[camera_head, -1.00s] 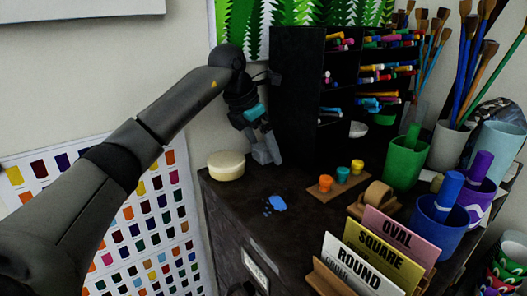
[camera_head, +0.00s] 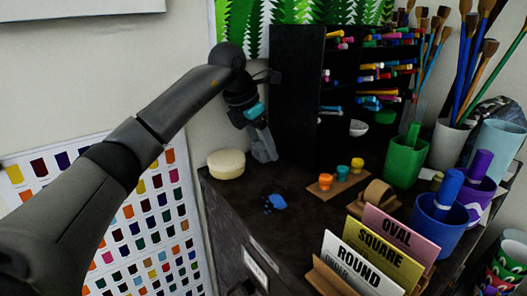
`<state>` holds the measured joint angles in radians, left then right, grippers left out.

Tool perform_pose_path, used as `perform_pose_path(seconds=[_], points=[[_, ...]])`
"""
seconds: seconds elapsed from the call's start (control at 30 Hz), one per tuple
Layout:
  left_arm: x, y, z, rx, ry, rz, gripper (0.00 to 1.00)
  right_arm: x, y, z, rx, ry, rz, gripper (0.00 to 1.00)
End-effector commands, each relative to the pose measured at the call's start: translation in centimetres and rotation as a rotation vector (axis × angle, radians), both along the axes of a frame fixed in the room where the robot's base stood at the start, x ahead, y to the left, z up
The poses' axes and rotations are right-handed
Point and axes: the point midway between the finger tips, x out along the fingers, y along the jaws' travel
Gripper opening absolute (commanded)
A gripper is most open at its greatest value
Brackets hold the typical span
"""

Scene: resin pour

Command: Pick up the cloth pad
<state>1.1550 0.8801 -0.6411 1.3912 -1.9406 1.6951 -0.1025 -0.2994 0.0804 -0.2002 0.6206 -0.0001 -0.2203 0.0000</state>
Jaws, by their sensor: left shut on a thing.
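My left gripper (camera_head: 263,152) points down at the back left of the dark cabinet top, beside the black rack. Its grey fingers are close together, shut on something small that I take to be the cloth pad. The pad is mostly hidden by the fingers, and I cannot make out its shape or colour. A round cream disc-shaped thing (camera_head: 226,164) stands just left of the fingers, apart from them. My right gripper is not in view.
A blue spill (camera_head: 276,202) lies on the cabinet top (camera_head: 300,222). Small capped pots (camera_head: 342,173) stand on a board to its right. A black marker rack (camera_head: 296,95), a green cup (camera_head: 406,162), a blue cup (camera_head: 440,221) and label cards (camera_head: 372,265) crowd the right.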

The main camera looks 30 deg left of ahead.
Motion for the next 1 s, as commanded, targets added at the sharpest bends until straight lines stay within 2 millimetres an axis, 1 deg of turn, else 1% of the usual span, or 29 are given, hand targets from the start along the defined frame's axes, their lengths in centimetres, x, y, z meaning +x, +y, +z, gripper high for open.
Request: perform_pose_path(seconds=[0.27,0.47,0.67,0.93,1.0], points=[[0.0,0.0,0.1,0.0,-0.001,0.0,0.1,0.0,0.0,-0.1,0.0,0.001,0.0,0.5],[-0.3,-0.1,0.8,0.0,-0.003,0.0,0.1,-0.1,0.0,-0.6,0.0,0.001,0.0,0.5],[-0.3,-0.2,3.2,0.0,-0.005,0.001,0.1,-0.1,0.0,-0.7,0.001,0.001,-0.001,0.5],[-0.3,-0.2,7.4,-0.001,-0.005,-0.001,0.1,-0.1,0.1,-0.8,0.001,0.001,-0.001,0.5],[-1.1,-0.4,6.9,0.002,-0.003,-0.001,0.1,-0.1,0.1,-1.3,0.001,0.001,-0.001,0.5]])
